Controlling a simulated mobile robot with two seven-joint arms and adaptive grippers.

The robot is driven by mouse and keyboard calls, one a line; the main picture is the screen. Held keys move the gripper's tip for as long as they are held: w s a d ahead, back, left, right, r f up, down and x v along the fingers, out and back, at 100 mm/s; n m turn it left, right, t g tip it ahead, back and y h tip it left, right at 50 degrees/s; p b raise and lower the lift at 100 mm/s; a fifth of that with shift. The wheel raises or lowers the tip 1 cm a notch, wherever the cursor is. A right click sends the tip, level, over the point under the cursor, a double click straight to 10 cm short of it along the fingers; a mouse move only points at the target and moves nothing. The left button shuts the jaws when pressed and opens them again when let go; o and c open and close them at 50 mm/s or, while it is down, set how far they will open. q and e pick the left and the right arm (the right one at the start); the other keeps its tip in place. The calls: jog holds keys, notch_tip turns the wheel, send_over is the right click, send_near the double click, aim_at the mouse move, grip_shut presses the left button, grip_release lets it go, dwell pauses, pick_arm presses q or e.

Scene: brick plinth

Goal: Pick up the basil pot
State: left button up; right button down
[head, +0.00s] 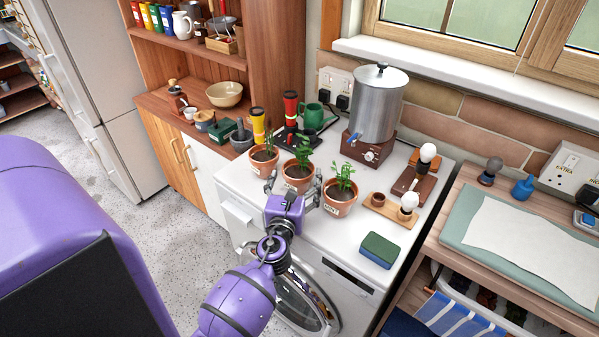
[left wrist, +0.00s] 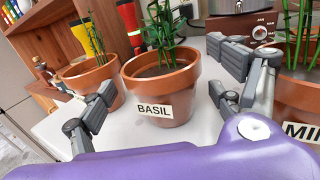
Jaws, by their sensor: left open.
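The basil pot (head: 298,183) is the middle of three terracotta pots on the white worktop. It is upright, with a green plant. In the left wrist view the basil pot (left wrist: 160,88) stands in the centre, its white BASIL label facing me. My left gripper (head: 294,187) is open at the near side of this pot. In the left wrist view its fingers (left wrist: 160,95) spread to the left and right of the pot, with space showing between the fingers and the pot. My right gripper is not in view.
The mint pot (head: 340,197) stands close on the right and another potted plant (head: 263,160) on the left. A metal urn (head: 378,105) is behind. An egg-cup board (head: 388,208) and a green sponge (head: 380,250) lie to the right. The worktop's front right is mostly clear.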

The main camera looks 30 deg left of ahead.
aim_at(298, 169)
pick_arm(q)
jog(key=x, duration=0.3)
jog(key=shift+w, duration=0.15)
jog(key=shift+c, duration=0.5)
jog(key=c, duration=1.4)
jog(key=shift+c, duration=0.2)
